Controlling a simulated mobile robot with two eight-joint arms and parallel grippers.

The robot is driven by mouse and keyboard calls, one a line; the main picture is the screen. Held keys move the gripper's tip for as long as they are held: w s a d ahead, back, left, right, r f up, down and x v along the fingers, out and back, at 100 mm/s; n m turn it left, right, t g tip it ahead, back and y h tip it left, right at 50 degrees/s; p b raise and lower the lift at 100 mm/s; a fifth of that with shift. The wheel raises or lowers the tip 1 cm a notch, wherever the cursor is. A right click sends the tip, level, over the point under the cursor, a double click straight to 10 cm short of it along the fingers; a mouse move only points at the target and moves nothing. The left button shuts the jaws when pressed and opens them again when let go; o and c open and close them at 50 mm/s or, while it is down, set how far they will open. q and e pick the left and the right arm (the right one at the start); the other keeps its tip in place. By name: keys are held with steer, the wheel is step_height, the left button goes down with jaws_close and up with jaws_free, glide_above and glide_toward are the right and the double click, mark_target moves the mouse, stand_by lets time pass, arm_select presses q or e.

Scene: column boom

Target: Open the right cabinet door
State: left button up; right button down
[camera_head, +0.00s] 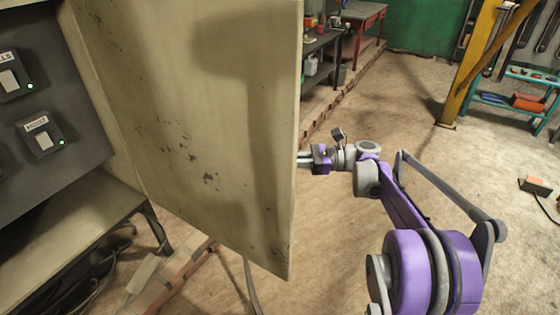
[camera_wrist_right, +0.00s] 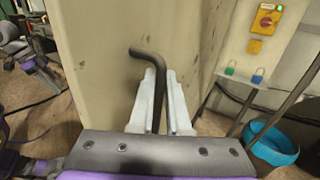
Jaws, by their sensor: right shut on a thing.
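The right cabinet door (camera_head: 215,120) is a worn beige panel standing swung out from the cabinet. It fills the middle of the head view, with its inner face showing. The cabinet's dark inner panel (camera_head: 95,95) with switches and green lights shows at the left. My right gripper (camera_head: 303,157) is at the door's far side, its fingertips partly hidden by the door edge. In the right wrist view, the gripper fingers (camera_wrist_right: 161,76) are shut on the dark bent door handle (camera_wrist_right: 147,54), in front of the door's outer face (camera_wrist_right: 110,60).
A yellow post (camera_head: 470,75) and a teal shelf (camera_head: 520,100) stand at the right. A red table (camera_head: 365,12) is at the back. A small box (camera_head: 537,186) lies on the floor. A blue basin (camera_wrist_right: 272,148) stands right in the wrist view. Floor right of the door is open.

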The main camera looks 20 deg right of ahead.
stand_by(0.4)
steer(key=c, duration=0.9)
jaws_free()
steer(key=shift+d, duration=0.1)
steer(key=b+v, duration=0.1)
steer(key=v, duration=0.9)
steer(key=shift+s+d, duration=0.15)
steer(key=shift+d, duration=0.2)
steer(key=shift+a+f, duration=0.1)
